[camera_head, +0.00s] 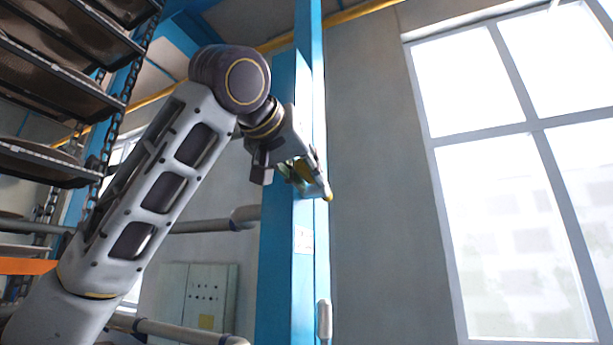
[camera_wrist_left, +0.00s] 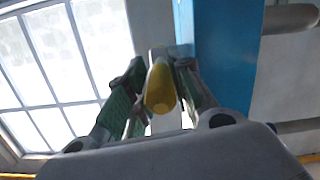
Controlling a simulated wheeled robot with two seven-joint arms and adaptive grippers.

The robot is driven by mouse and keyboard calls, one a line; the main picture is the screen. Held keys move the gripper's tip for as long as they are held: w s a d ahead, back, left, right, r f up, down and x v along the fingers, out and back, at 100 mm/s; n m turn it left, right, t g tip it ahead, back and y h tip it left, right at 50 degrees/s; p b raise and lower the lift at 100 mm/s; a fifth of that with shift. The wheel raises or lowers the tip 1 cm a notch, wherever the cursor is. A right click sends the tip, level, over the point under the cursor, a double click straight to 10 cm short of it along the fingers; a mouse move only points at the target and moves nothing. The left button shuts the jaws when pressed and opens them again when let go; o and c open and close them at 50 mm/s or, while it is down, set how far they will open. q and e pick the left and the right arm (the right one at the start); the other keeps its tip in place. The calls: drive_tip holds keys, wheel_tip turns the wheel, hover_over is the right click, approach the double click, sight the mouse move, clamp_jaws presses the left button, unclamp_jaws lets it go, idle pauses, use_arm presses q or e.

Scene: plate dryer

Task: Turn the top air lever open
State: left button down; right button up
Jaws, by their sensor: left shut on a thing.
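The top air lever has a yellow handle (camera_wrist_left: 160,88), seen end-on in the left wrist view between my fingers. My right gripper is not in view.
The blue column (camera_head: 286,255) stands right behind the gripper. A white handle (camera_head: 324,318) is lower on it. Dryer racks (camera_head: 60,85) with chains hang at upper left. A grey control box (camera_head: 197,295) and pipes (camera_head: 180,328) are below. The right side is open before wall and window.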

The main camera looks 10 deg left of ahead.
use_arm(q)
drive_tip(key=shift+d+r+g+y, duration=0.1)
drive_tip(key=shift+r+g+y, duration=0.2)
drive_tip(key=shift+r+g, duration=0.4)
drive_tip(key=shift+w+r+g, duration=0.2)
drive_tip(key=shift+g, duration=0.4)
drive_tip(key=shift+w+d+r+g+y, duration=0.1)
drive_tip(key=shift+w+r+g+y, duration=0.15)
drive_tip(key=shift+r+g, duration=0.25)
drive_tip(key=shift+w+r+g+y, duration=0.15)
drive_tip(key=shift+r+g+y, duration=0.1)
drive_tip(key=shift+g, duration=0.35)
drive_tip(key=c, duration=1.2)
unclamp_jaws()
drive_tip(key=shift+c, duration=0.2)
drive_tip(key=shift+s+f+t+h, duration=0.2)
drive_tip(key=shift+f+t, duration=0.2)
drive_tip(key=shift+t, duration=0.2)
drive_tip(key=shift+s+f+t+h, duration=0.2)
drive_tip(key=shift+f+t, duration=0.2)
drive_tip(key=shift+t, duration=0.2)
drive_tip(key=shift+s+a+f+t, duration=0.15)
drive_tip(key=shift+a+f+t, duration=0.05)
drive_tip(key=shift+f+t, duration=0.55)
drive_tip(key=shift+f+t+h, duration=0.15)
drive_tip(key=shift+t+h, duration=0.25)
drive_tip(key=shift+t, duration=0.05)
